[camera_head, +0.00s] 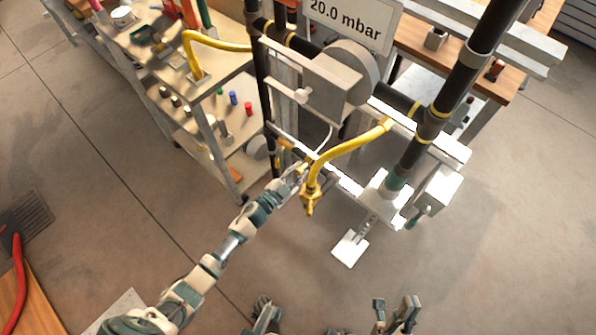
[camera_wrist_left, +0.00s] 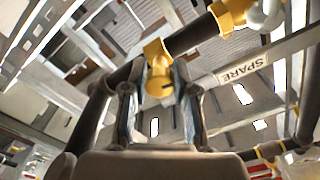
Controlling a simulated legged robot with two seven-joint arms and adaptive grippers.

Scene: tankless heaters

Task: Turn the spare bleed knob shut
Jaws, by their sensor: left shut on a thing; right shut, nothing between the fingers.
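The spare bleed knob (camera_wrist_left: 160,88) is yellow and sits on a yellow fitting (camera_wrist_left: 155,52) at the end of a dark pipe. In the left wrist view it lies between the fingers of my left gripper (camera_wrist_left: 161,105). A white SPARE label (camera_wrist_left: 242,68) is on the rail beside it. In the head view my left gripper (camera_head: 297,172) reaches the lower pipework and is shut on the knob, which it mostly hides there.
A yellow hose (camera_head: 350,146) curves down to a yellow fitting (camera_head: 309,203) just right of my left gripper. A 20.0 mbar display (camera_head: 345,22) and a grey meter (camera_head: 320,85) stand above. A cluttered bench (camera_head: 180,75) is at left. The floor in front is open.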

